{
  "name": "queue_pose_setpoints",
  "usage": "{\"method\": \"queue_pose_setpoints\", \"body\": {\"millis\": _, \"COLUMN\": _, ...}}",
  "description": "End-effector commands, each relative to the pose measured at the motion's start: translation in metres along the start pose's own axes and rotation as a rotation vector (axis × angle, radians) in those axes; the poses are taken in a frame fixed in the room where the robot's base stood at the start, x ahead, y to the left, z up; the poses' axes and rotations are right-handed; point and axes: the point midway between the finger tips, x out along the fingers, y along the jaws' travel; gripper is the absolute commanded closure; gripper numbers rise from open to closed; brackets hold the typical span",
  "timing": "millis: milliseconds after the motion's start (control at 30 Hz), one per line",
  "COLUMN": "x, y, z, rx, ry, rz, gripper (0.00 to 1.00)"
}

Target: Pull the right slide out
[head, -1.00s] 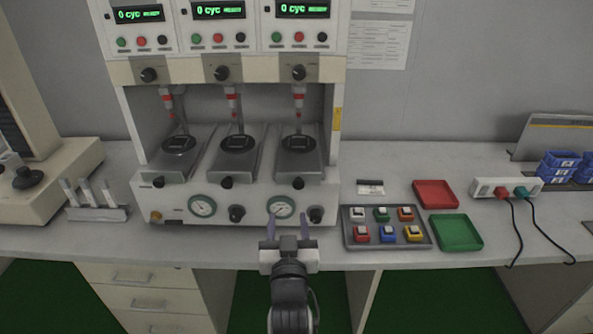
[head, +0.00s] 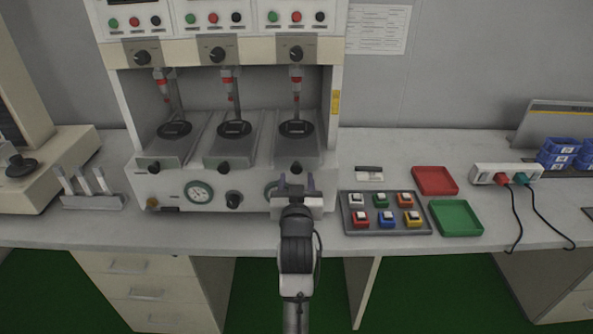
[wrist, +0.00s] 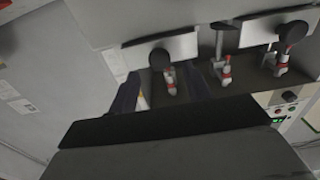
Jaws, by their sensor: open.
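The right slide (head: 285,149) is a grey metal plate on the right of the white test machine. It has a black round pad (head: 296,129) on top and a dark knob (head: 296,167) at its front. My gripper (head: 297,183) is open and empty, just below and in front of this knob. I cannot tell whether it touches the knob. In the wrist view, which is turned over, the dark fingers (wrist: 160,92) stand apart.
The middle slide (head: 246,148) and left slide (head: 187,146) are beside it. A gauge (head: 199,192) sits on the machine's front, another partly behind my gripper. Right of the machine are a button box (head: 346,230), a red tray (head: 435,181) and a green tray (head: 456,218).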

Motion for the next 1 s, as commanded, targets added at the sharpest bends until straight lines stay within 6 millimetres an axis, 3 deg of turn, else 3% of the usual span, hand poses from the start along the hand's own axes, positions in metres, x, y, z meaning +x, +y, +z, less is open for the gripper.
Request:
{"method": "queue_pose_setpoints", "body": {"millis": 200, "x": 0.026, "y": 0.0, "z": -0.001, "rx": 0.001, "ry": 0.0, "rz": 0.0, "gripper": 0.51}}
{"method": "queue_pose_setpoints", "body": {"millis": 567, "x": 0.032, "y": 0.0, "z": 0.0, "rx": 0.001, "ry": 0.001, "rz": 0.0, "gripper": 0.51}}
{"method": "queue_pose_setpoints", "body": {"millis": 933, "x": 0.032, "y": 0.0, "z": 0.0, "rx": 0.0, "ry": 0.001, "rz": 0.0, "gripper": 0.97}}
{"method": "queue_pose_setpoints", "body": {"millis": 1000, "x": 0.032, "y": 0.0, "z": 0.0, "rx": 0.0, "ry": 0.001, "rz": 0.0, "gripper": 1.0}}
